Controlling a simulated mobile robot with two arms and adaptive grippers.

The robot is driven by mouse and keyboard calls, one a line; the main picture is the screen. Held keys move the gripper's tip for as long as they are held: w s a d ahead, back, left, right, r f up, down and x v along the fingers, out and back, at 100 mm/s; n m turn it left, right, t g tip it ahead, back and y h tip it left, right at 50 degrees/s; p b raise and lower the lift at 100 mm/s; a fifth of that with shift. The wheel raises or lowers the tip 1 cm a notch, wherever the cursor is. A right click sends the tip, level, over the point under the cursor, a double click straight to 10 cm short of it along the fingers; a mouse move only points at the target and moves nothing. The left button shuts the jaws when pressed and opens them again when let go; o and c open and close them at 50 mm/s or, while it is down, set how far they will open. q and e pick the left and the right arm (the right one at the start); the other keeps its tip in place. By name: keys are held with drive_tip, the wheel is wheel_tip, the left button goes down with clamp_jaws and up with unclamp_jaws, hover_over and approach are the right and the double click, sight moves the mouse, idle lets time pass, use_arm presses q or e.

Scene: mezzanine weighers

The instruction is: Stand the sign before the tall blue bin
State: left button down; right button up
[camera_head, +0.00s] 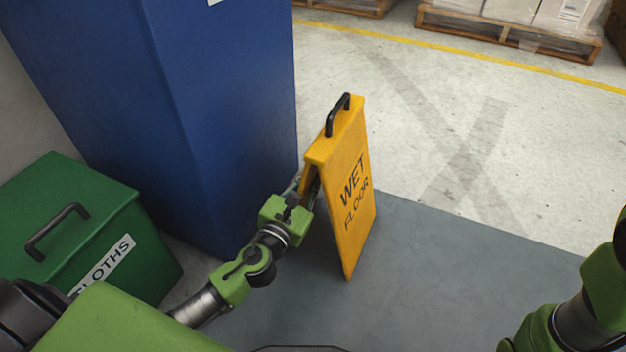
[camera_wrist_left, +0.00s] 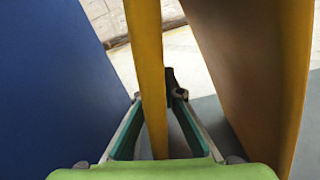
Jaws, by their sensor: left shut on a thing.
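The yellow wet-floor sign (camera_head: 345,185) is upright beside the right edge of the tall blue bin (camera_head: 190,100), its lettered panel facing right and its black handle on top. I cannot tell whether its feet touch the floor. My left gripper (camera_head: 306,186) reaches in at the sign's bin-side panel. In the left wrist view, the fingers (camera_wrist_left: 155,105) are shut on that panel (camera_wrist_left: 147,50), seen edge-on. The other panel (camera_wrist_left: 265,70) is to the right, with a gap between them. The blue bin (camera_wrist_left: 50,90) is at the left there. The right gripper is out of view; only my right arm shows.
A green lidded box (camera_head: 85,225) labelled "CLOTHS" stands left of my left arm, next to the blue bin. Grey floor (camera_head: 450,270) is clear to the sign's right. Pallets (camera_head: 510,38) with wrapped cartons stand at the back, beyond a yellow line.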

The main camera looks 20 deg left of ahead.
use_arm(q)
drive_tip(key=shift+r, duration=0.1)
drive_tip(key=c, duration=2.4)
unclamp_jaws()
drive_tip(key=shift+f, duration=0.2)
drive_tip(key=shift+o, duration=1.2)
drive_tip(key=shift+r, duration=0.15)
drive_tip(key=shift+s, duration=0.25)
drive_tip(key=s, duration=1.1)
drive_tip(key=shift+s+a+p, duration=0.2)
drive_tip(key=shift+s+p, duration=0.05)
drive_tip(key=shift+p, duration=0.15)
